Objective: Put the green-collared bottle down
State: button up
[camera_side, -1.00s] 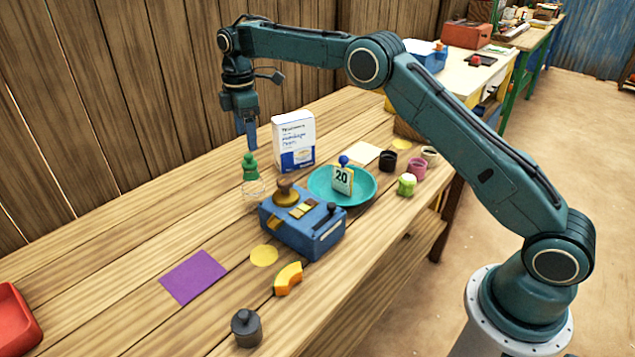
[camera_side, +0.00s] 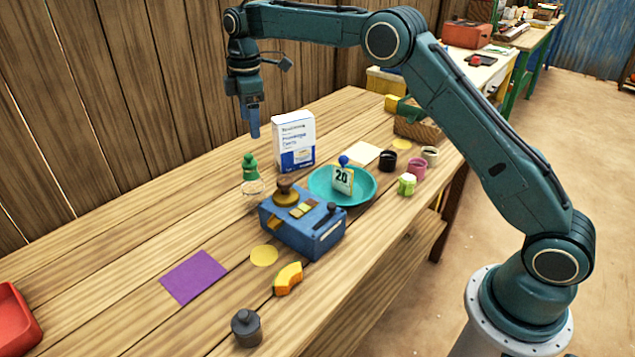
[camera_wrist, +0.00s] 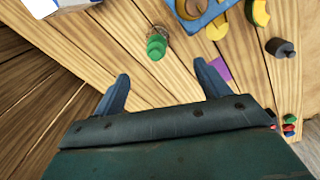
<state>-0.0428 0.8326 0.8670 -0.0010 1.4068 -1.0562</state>
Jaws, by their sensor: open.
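The green-collared bottle (camera_side: 251,172) stands upright on the wooden table, left of the blue-and-white box, with a clear lower body and a green top. In the wrist view the bottle (camera_wrist: 156,46) shows beyond the fingertips, apart from them. My gripper (camera_side: 253,130) is above the bottle in the side view, with a gap between them. In the wrist view my gripper (camera_wrist: 166,80) has its two fingers spread apart with nothing between them.
The white-and-blue box (camera_side: 294,142) is close behind. A purple square (camera_side: 194,276), a melon-like slice (camera_side: 288,279) and a dark weight (camera_side: 246,327) lie nearer. The table's left part is mostly clear.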

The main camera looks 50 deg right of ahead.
jog(key=s+d+r+m+t, duration=0.1)
jog(key=s+r+m, duration=0.2)
jog(key=s+r, duration=0.55)
jog(key=s+d+r+m+t, duration=0.1)
jog(key=s+r+m+t, duration=0.3)
jog(key=s, duration=0.7)
jog(key=s+f+m, duration=0.2)
jog(key=s, duration=1)
jog(key=s+f+m, duration=0.3)
jog(key=s, duration=0.9)
jog(key=shift+d+f+m, duration=0.2)
jog(key=shift+d+m, duration=0.1)
